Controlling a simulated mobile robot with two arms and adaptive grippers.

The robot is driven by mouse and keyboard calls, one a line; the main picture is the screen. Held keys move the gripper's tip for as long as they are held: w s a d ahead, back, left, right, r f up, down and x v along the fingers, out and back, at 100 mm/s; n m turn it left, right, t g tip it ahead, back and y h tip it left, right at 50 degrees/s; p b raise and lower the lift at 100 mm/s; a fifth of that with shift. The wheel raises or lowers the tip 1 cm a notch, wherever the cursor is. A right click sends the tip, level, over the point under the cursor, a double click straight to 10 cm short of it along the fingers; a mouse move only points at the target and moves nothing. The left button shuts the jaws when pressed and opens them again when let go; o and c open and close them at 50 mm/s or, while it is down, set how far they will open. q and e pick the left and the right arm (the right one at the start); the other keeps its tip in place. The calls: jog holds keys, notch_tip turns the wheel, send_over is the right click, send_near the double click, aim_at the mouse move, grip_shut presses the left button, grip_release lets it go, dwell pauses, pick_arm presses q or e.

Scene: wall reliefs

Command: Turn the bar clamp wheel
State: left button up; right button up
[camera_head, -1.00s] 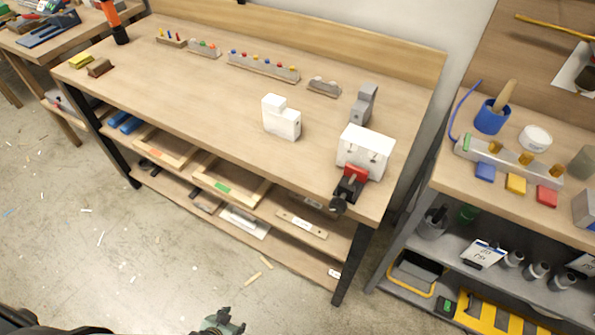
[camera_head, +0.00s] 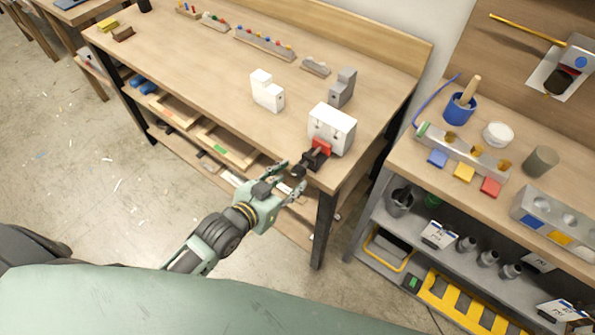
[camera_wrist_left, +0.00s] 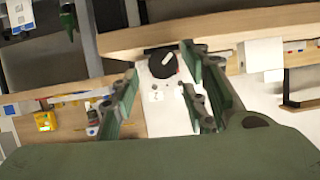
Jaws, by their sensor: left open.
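The bar clamp (camera_head: 319,151), red with a dark bar, sits at the front edge of the workbench against a white block (camera_head: 332,128). Its dark wheel (camera_head: 298,171) sticks out past the edge, toward me. My left gripper (camera_head: 290,179) is open and empty, with its fingers reaching toward the wheel from the front left. In the left wrist view, the round black wheel (camera_wrist_left: 163,63) with a pale mark lies ahead between the open fingertips. I see no clear contact. My right gripper is not in view.
The workbench (camera_head: 205,75) carries a white stepped block (camera_head: 266,92) and a grey block (camera_head: 342,88). Its lower shelf holds trays. A second bench (camera_head: 410,165) with a blue cup (camera_head: 460,108) and coloured blocks stands right. Floor is open at the left.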

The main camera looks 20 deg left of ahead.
aim_at(299, 176)
pick_arm(q)
jog(key=x, duration=0.3)
jog(key=shift+w+d+f, duration=0.1)
jog(key=shift+w+d, duration=0.1)
jog(key=shift+w, duration=0.05)
jog(key=shift+w+d+f, duration=0.1)
jog(key=shift+w+f, duration=0.1)
jog(key=shift+w, duration=0.1)
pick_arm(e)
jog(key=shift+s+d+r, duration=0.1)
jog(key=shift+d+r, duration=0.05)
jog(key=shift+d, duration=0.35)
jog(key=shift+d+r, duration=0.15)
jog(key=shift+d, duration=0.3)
pick_arm(q)
jog(key=c, duration=1)
jog(key=shift+m+y+p, duration=0.3)
jog(key=shift+m+p, duration=0.1)
jog(key=shift+p, duration=0.5)
jog(key=shift+d, duration=0.1)
jog(key=shift+f+m, duration=0.1)
jog(key=shift+m, duration=0.2)
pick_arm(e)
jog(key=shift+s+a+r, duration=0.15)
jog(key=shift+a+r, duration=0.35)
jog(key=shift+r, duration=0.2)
pick_arm(q)
jog(key=shift+s, duration=0.1)
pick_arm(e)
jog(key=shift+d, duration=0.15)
